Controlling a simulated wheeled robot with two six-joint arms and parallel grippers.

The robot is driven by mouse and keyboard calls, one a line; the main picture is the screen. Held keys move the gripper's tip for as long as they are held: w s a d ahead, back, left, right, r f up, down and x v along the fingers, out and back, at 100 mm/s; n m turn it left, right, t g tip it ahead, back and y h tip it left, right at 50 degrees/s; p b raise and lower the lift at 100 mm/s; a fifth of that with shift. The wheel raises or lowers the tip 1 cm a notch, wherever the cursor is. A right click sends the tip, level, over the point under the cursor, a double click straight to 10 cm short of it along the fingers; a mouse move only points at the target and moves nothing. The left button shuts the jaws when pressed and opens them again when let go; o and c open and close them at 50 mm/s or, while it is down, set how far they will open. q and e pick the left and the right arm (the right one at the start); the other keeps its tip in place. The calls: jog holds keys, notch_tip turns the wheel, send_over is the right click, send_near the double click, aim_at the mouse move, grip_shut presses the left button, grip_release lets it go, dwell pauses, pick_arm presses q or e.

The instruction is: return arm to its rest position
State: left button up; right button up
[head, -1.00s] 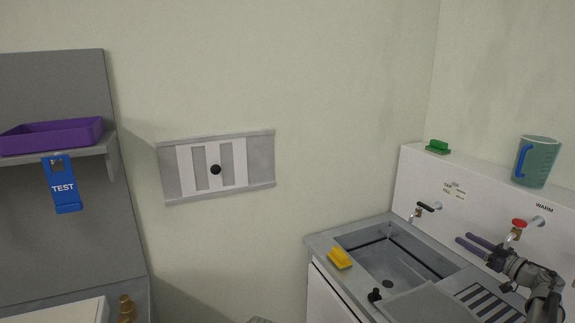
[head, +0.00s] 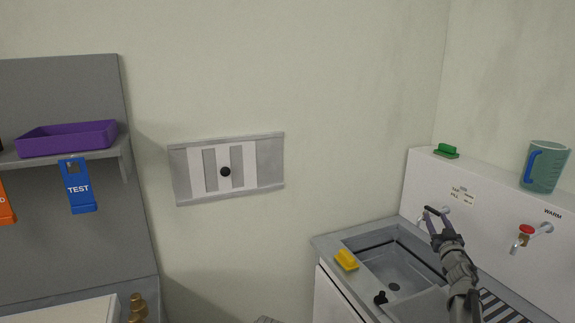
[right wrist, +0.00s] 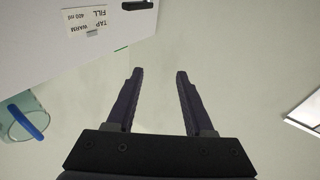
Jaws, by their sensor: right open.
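My right gripper (head: 436,221) is in front of the sink's back panel in the head view, with its arm rising from the lower right. Its two fingers (right wrist: 155,85) are apart in the right wrist view, with nothing between them. In the head view the fingertips overlap the left tap (head: 438,210); I cannot tell the distance between them. My left gripper is not in view.
The grey sink (head: 400,270) has a yellow sponge-like block (head: 346,260) on its rim. A red-handled tap (head: 526,232) is to the right. A green jug (head: 545,168) and green block (head: 447,151) stand on the ledge. A shelf with a purple tray (head: 68,138) is at left.

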jog(key=s+a+f+m+g+h+p, duration=0.1)
jog(key=s+a+f+g, duration=0.3)
jog(key=a, duration=0.4)
jog(key=s+a+f+g, duration=0.3)
jog(key=s+a+f, duration=0.1)
jog(key=a+f, duration=0.25)
jog(key=s+a+f+m+g+h+p, duration=0.1)
jog(key=s+a+f+g, duration=0.2)
jog(key=a+f, duration=0.35)
jog(key=s+a+f+n+g+y, duration=0.1)
jog(key=s+a+n+g, duration=0.1)
jog(key=s+a, duration=0.4)
jog(key=s+a+f+n+g+y, duration=0.1)
jog(key=s+a+f+n+g, duration=0.1)
jog(key=s+a+g, duration=0.2)
jog(key=s+a+f+n+g+y, duration=0.1)
jog(key=s+a+f+n+g, duration=0.1)
jog(key=s+a, duration=0.8)
jog(key=s+g+p, duration=0.1)
jog(key=s, duration=0.4)
jog(key=shift+s+n+g, duration=0.25)
jog(key=shift+n+g, duration=0.05)
jog(key=shift+g, duration=0.1)
jog(key=shift+d+f, duration=0.1)
